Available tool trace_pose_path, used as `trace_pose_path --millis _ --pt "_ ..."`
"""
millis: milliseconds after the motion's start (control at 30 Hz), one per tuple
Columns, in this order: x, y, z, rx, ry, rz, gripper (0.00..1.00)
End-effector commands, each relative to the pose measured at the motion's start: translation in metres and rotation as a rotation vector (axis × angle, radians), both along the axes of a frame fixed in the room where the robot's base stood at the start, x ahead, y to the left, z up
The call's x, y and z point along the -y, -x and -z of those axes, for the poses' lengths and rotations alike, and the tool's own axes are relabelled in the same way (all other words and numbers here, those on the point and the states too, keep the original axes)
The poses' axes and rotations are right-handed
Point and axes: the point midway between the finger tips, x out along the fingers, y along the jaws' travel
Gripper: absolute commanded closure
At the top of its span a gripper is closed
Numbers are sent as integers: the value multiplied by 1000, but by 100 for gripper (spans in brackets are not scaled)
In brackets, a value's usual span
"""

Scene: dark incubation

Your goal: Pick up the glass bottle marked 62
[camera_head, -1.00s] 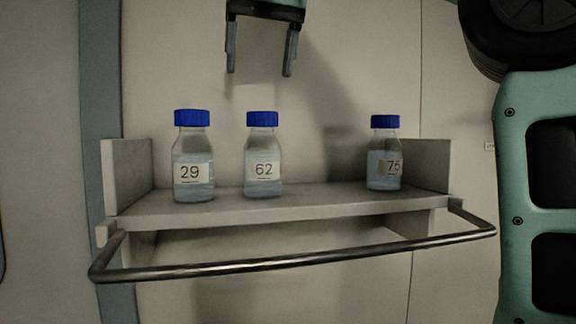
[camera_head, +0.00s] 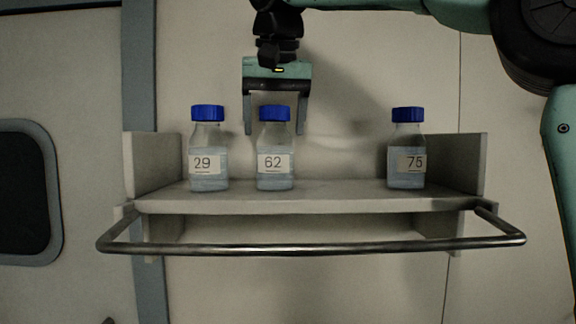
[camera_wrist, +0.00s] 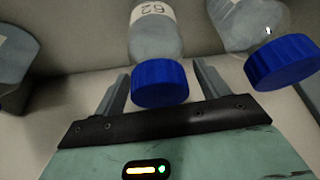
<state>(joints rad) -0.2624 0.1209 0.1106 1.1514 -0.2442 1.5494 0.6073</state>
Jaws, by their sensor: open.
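The glass bottle marked 62 (camera_head: 275,160) stands upright on the shelf, with a blue cap and a white label. In the wrist view it (camera_wrist: 156,45) shows with its cap between the two fingers. My gripper (camera_head: 274,130) is open, fingers pointing down, one on each side of the bottle's cap and neck in the head view. The fingers (camera_wrist: 160,90) also show in the wrist view, apart from the cap. Whether they are level with the bottle in depth is hard to tell.
Bottle 29 (camera_head: 208,160) stands close on the left, and bottle 75 (camera_head: 407,160) stands farther right. The shelf (camera_head: 340,196) has side walls and a metal rail (camera_head: 320,247) in front. Shelf room between 62 and 75 is free.

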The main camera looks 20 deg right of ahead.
Motion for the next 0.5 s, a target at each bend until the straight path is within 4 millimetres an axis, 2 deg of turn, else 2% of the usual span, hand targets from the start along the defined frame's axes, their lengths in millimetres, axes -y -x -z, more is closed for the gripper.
trace_pose_path --millis 33,233,267,500 --pt "-2 0 5 -1 0 -1 26" --pt "-2 0 3 0 0 0 26" --pt "-2 0 3 0 0 -1 32" --pt "-1 0 3 -1 1 0 98"
